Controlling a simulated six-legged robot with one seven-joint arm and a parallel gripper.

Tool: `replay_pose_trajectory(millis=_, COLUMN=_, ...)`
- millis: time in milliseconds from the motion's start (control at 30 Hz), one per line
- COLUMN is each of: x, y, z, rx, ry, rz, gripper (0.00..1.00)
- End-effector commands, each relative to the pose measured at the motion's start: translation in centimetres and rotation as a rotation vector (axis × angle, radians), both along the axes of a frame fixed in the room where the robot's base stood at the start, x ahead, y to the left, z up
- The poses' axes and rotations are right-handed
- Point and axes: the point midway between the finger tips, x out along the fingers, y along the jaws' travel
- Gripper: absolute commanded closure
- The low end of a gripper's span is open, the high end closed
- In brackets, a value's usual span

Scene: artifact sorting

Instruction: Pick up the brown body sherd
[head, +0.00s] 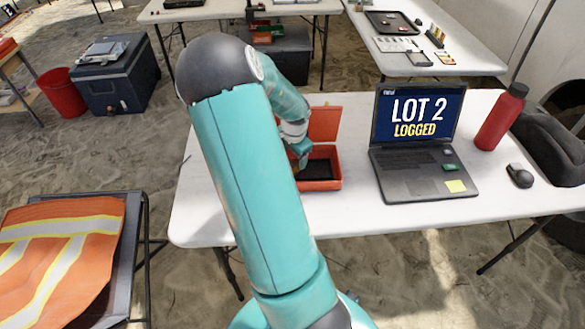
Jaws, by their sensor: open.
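I cannot make out a brown body sherd for certain. Small pieces, too small to identify, lie on a dark tray (371,25) on the far right table. My gripper (302,163) is open, pointing down at the left side of an open orange-red case (321,185) on the near white table. The case has a dark lining and its lid stands up at the back. My arm hides the left part of the case and most of the gripper, so I cannot tell whether the fingers touch anything.
A chair with an orange vest (60,240) is at left. A cooler (117,75) and red bucket (63,93) stand on sand behind.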

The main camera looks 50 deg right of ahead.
Motion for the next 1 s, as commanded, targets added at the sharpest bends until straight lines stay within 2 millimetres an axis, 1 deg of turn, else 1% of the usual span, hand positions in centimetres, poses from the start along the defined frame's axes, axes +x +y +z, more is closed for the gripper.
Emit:
replay_pose_trajectory(millis=167, x=0.2, y=0.0, z=-1.5, rx=0.001, ry=0.001, rz=0.003, gripper=0.32)
replay_pose_trajectory(millis=300, x=0.2, y=-0.2, z=-3.8, rx=0.001, ry=0.003, rz=0.003, gripper=0.32)
replay_pose_trajectory(millis=400, x=0.5, y=-0.3, z=-5.0, rx=0.002, ry=0.002, rz=0.004, gripper=0.32)
replay_pose_trajectory(millis=500, x=0.6, y=-0.3, z=-5.5, rx=0.002, ry=0.001, rz=0.005, gripper=0.32)
replay_pose_trajectory(millis=700, x=0.6, y=-0.2, z=-5.7, rx=0.002, ry=0.003, rz=0.006, gripper=0.32)
replay_pose_trajectory(millis=733, x=0.5, y=-0.2, z=-5.7, rx=0.002, ry=0.003, rz=0.006, gripper=0.41)
replay_pose_trajectory(millis=800, x=0.5, y=-0.2, z=-5.7, rx=0.002, ry=0.005, rz=0.006, gripper=0.54)
replay_pose_trajectory(millis=967, x=0.3, y=-0.1, z=-5.9, rx=0.005, ry=0.01, rz=0.005, gripper=0.86)
replay_pose_trajectory(millis=1000, x=0.2, y=-0.1, z=-5.9, rx=0.005, ry=0.01, rz=0.005, gripper=0.94)
